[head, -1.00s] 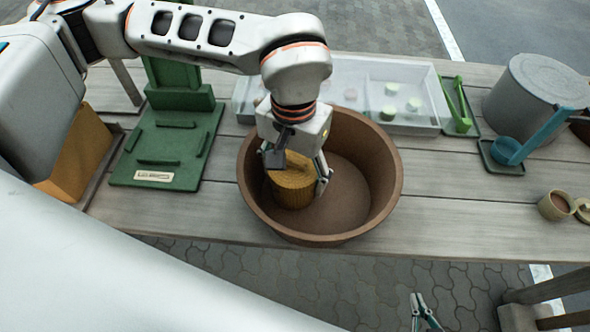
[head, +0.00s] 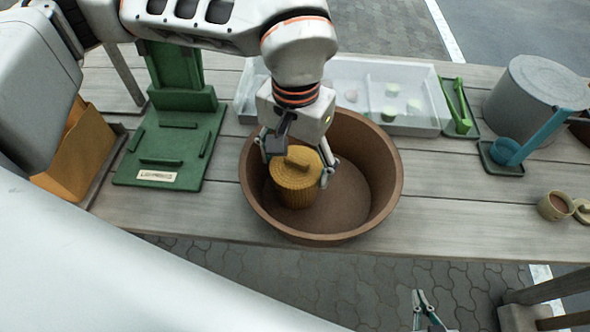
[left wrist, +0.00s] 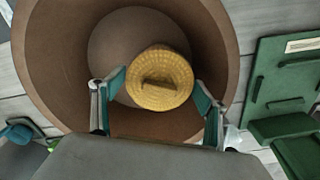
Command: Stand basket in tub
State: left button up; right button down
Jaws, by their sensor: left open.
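The yellow woven basket (head: 294,184) with its lid and small handle stands upright inside the brown clay tub (head: 385,178), left of the tub's middle. In the left wrist view the round basket (left wrist: 160,80) lies ahead of the fingers, and the tub (left wrist: 50,60) surrounds it. My left gripper (head: 298,168) is open, with one finger on either side of the basket and gaps showing in the left wrist view (left wrist: 158,108). My right gripper (head: 424,310) shows only partly at the bottom edge, away from the tub; its opening is unclear.
A green stand (head: 170,145) is left of the tub. A clear tray (head: 420,120) with small discs is behind it. A grey drum (head: 535,95), a blue scoop (head: 508,152) and a small cup (head: 553,206) stand to the right. The table's front edge is close to the tub.

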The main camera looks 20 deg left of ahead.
pick_arm(q)
notch_tip(320, 180, up, 9)
jog(key=shift+p, duration=0.45)
dwell(0.3)
